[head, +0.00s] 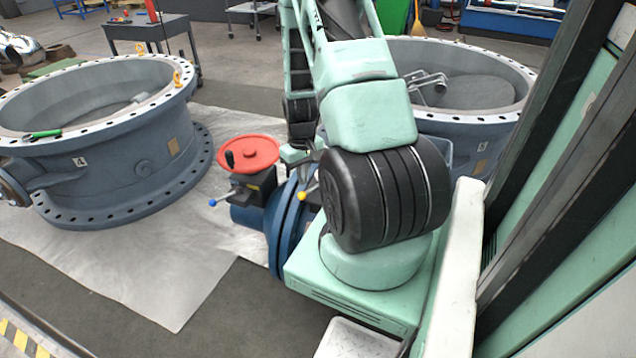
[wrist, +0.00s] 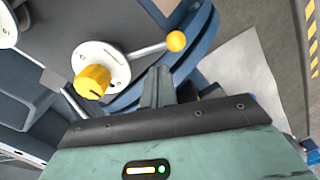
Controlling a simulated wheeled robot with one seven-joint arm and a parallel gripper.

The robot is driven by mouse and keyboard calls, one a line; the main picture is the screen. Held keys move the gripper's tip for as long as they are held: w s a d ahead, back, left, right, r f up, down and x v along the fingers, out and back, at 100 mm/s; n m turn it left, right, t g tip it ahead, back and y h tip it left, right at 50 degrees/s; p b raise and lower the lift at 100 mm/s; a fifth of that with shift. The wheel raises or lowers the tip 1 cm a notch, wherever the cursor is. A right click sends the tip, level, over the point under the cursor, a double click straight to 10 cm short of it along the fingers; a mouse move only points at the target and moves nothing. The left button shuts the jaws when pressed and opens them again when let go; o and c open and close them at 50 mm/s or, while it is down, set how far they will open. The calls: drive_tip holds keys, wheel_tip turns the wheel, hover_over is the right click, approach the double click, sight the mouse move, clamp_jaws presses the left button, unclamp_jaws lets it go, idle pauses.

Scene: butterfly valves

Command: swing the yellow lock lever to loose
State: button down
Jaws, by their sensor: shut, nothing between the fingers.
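The yellow lock lever (wrist: 176,41) shows in the wrist view as a silver rod with a yellow ball at its end. The rod runs from a round white plate (wrist: 101,62) that also carries a thick yellow knob (wrist: 92,82). In the head view the yellow ball (head: 311,189) shows small, beside my arm. My gripper (wrist: 162,74) is shut and empty, with its fingertips just below the rod and ball in the picture. I cannot tell whether they touch the lever. In the head view my arm hides most of the gripper and lever.
A red handwheel (head: 248,153) and a blue-ball lever (head: 213,202) sit left of my arm on the blue valve (head: 282,228). Large flanged valve bodies stand at left (head: 120,160) and behind my arm (head: 465,120). Open floor sheet (head: 150,270) lies front left.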

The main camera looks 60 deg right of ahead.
sight(315, 187)
drive_tip(key=shift+f, duration=0.15)
idle(0.5)
drive_tip(key=shift+f+b, duration=1.15)
drive_tip(key=shift+f, duration=0.6)
drive_tip(key=shift+s+a+f, duration=0.1)
drive_tip(key=shift+s+a, duration=0.05)
drive_tip(key=shift+s, duration=0.05)
